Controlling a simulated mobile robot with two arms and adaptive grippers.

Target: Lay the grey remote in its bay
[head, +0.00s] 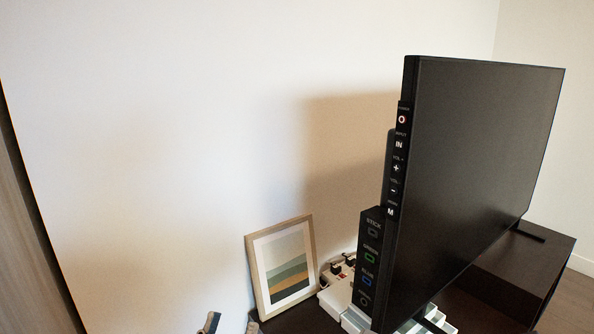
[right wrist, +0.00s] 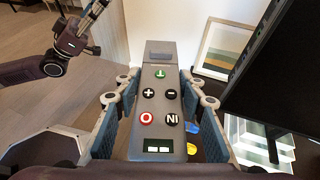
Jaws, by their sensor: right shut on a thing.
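The grey remote (right wrist: 158,105) is a long grey bar with a green key, plus and minus keys, a red ring key and an IN key. It shows in the right wrist view between the pads of my right gripper (right wrist: 160,82), which is shut on it. My left gripper (head: 231,325) shows only its tips at the bottom edge of the head view, apart with nothing visible between them. A white stepped holder (right wrist: 262,138) stands below the TV; its near part also shows in the head view (head: 357,318). I cannot tell which part is the bay.
A large black TV (head: 480,170) with side buttons stands on a dark cabinet (head: 510,262). A framed picture (head: 281,268) leans on the wall. A white block with plugs (head: 337,288) sits between them. Blue and yellow spots (right wrist: 192,129) show beside the remote.

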